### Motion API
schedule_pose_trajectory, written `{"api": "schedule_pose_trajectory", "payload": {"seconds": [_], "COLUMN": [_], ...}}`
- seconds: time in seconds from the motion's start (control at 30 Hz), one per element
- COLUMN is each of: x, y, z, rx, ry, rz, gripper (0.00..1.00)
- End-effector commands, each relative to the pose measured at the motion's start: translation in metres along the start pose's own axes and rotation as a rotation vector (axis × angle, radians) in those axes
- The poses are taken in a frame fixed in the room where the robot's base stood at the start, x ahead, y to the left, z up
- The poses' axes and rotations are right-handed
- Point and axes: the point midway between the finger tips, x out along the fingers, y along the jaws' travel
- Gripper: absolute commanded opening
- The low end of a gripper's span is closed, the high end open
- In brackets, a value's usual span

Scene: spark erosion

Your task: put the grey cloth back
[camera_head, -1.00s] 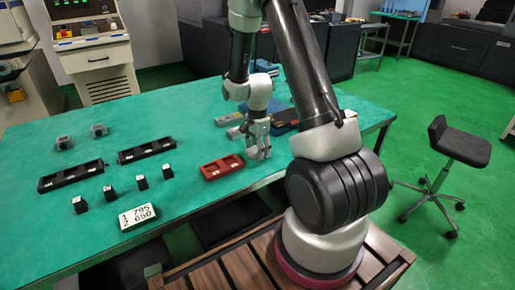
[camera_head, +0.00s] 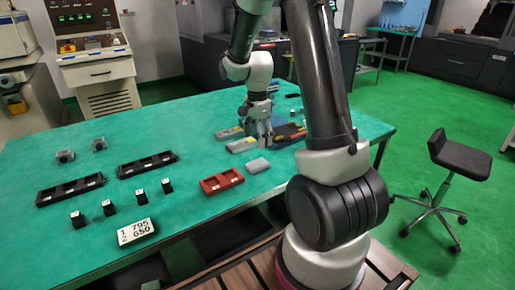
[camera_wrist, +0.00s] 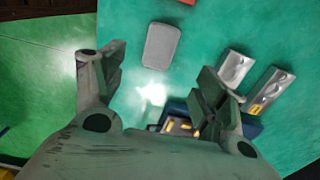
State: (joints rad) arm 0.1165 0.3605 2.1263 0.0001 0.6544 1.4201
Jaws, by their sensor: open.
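The grey cloth (camera_head: 257,166), a small folded pad with rounded corners, lies flat on the green table, just right of the red tray. In the wrist view the grey cloth (camera_wrist: 161,46) lies beyond the fingertips, apart from them. My gripper (camera_head: 258,138) is above the table behind the cloth, near the blue tray. In the wrist view my gripper (camera_wrist: 163,72) has its fingers spread wide with nothing between them.
A red tray (camera_head: 222,181) lies left of the cloth. A blue tray (camera_wrist: 247,127) with yellow pieces and two grey metal pieces (camera_wrist: 236,68) lie near the gripper. Black trays (camera_head: 146,164), small black blocks and a number card (camera_head: 136,231) stand on the left.

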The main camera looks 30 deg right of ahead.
Motion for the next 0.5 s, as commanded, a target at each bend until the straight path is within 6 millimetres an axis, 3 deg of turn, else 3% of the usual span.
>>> {"api": "schedule_pose_trajectory", "payload": {"seconds": [0.17,0.27,0.4,0.5], "x": [-0.028,-0.066,-0.127,-0.161], "y": [0.007,0.024,0.071,0.112], "z": [0.004,0.011,0.027,0.038], "rx": [-0.071,-0.223,-0.546,-0.791], "ry": [0.004,0.016,0.055,0.098], "rz": [-0.023,-0.064,-0.139,-0.188], "gripper": [0.72,0.72,0.72,0.72]}}
